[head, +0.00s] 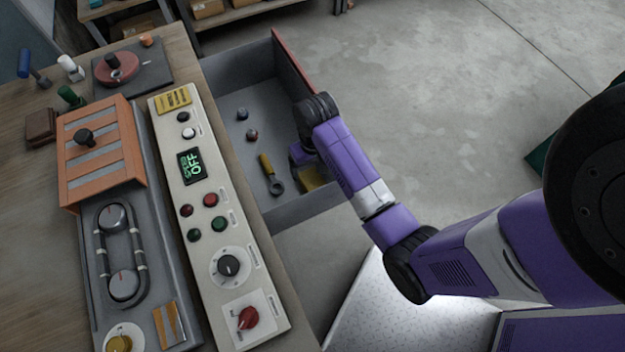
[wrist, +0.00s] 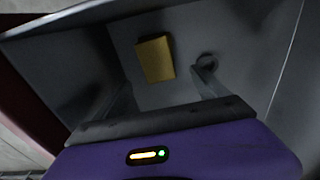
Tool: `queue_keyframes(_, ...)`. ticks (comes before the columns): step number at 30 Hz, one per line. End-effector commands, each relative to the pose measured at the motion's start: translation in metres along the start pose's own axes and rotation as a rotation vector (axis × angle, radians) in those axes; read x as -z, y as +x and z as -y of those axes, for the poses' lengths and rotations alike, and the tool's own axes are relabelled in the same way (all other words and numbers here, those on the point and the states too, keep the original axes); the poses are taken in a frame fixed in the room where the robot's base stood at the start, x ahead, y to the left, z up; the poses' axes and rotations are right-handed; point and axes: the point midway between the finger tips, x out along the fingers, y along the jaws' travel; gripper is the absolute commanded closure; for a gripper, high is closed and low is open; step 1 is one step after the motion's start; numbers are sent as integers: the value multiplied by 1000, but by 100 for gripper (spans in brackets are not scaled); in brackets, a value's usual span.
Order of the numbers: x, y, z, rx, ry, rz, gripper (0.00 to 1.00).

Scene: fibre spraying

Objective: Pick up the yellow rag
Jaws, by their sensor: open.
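The yellow rag (head: 313,178) lies on the floor of the open grey drawer, near its front right corner, and my gripper partly covers it in the head view. In the wrist view the rag (wrist: 155,59) is a small yellow rectangle, fully visible, beyond the fingers and roughly centred between them. My gripper (head: 301,156) reaches down into the drawer. Its two grey fingers (wrist: 157,86) are spread apart in the wrist view, with nothing between them. They look apart from the rag; the exact height above it is hard to tell.
A wrench with a yellow handle (head: 266,166) lies left of the rag. Two small knobs (head: 247,124) lie farther back in the drawer. A control panel (head: 208,206) stands on the bench to the left.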

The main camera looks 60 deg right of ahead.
Motion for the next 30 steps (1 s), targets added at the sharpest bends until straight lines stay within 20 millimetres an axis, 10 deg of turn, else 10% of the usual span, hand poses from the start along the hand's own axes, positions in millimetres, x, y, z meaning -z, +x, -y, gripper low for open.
queue_keyframes(30, -8, 74, -3, -10, 9, 68, 16)
